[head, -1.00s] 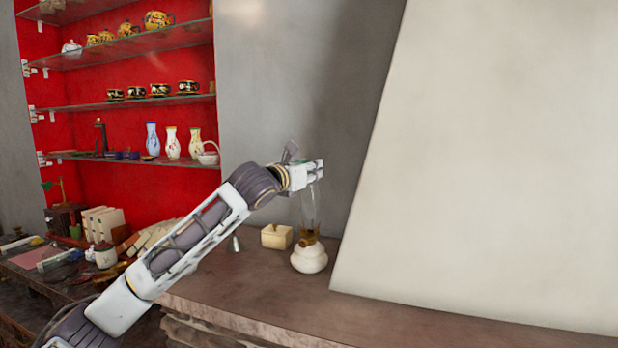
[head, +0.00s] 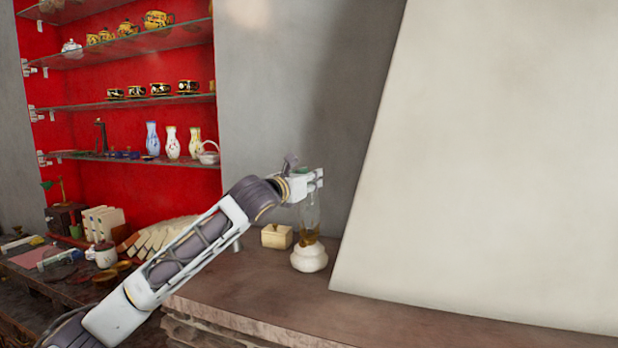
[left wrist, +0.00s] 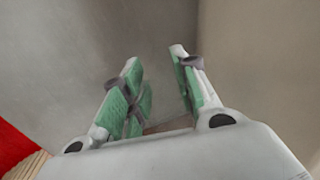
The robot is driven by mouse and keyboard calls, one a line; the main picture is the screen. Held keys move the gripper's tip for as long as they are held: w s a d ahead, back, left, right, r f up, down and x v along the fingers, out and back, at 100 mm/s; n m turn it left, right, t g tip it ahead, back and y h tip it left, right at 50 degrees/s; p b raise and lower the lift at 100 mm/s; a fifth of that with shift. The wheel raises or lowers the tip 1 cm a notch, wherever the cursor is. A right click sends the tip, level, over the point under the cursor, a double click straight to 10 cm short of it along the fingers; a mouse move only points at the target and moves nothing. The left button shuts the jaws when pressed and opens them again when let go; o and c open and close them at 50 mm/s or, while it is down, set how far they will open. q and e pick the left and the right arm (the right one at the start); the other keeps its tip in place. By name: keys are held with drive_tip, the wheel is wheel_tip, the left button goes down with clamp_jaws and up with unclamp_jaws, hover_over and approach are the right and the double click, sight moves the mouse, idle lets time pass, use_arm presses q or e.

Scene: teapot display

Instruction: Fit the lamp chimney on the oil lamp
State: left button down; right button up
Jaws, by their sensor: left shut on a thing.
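The oil lamp (head: 309,259) has a round white body and an amber-brown burner, and stands upright on the brown stone ledge. The clear glass lamp chimney (head: 311,213) is upright directly above the lamp. Its lower end overlaps the burner in the head view; I cannot tell whether it is seated. My left gripper (head: 314,179) is shut on the chimney near its top. In the left wrist view my left gripper's green-padded fingers (left wrist: 158,88) stand apart, with the transparent glass barely visible between them. My right gripper is not in view.
A small cream box (head: 276,237) stands just left of the lamp, with a small metal object (head: 236,243) further left. A large pale slanted panel (head: 490,160) rises at right. Glass shelves with vases (head: 172,143) and teapots are at back left. The ledge's front is clear.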

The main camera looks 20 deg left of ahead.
use_arm(q)
drive_tip(key=shift+f, duration=0.25)
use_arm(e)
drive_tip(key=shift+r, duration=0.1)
use_arm(q)
drive_tip(key=c, duration=1.1)
unclamp_jaws()
drive_tip(key=shift+r, duration=0.1)
drive_tip(key=shift+s+r, duration=0.1)
drive_tip(key=shift+r, duration=0.45)
drive_tip(key=b+v, duration=0.2)
drive_tip(key=v, duration=0.9)
drive_tip(key=shift+s+a, duration=0.2)
drive_tip(key=shift+s, duration=0.2)
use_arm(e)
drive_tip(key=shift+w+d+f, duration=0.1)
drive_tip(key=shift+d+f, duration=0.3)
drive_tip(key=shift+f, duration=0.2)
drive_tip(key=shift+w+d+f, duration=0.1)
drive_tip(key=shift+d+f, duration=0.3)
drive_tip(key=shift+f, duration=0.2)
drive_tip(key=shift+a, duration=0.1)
